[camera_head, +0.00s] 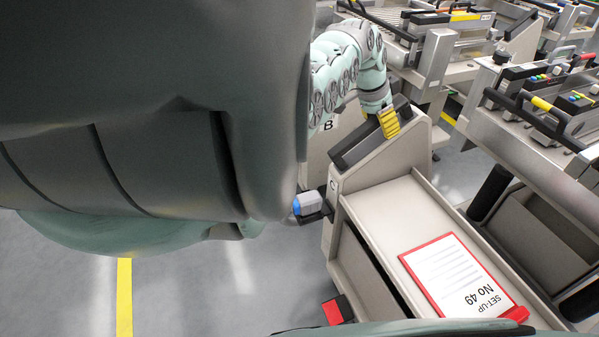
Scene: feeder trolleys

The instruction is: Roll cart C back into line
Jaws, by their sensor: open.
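Cart C (405,160) is a pale grey trolley, marked "C" on its near corner, in the lower right half of the head view. Its top end has a black handle part (358,150) with a yellow ribbed grip (389,123). A flat top panel behind it carries a red-framed sheet reading "SET-UP No 49" (462,278). My teal arm curves down behind the handle end. My gripper is hidden there, so no fingertips show. I cannot tell whether it touches the cart.
Cart B (325,146) stands just behind cart C. Another trolley (515,130) with a black handle stands close at the right, and more trolleys (440,70) fill the back. Grey floor with a yellow line (124,295) is clear at lower left.

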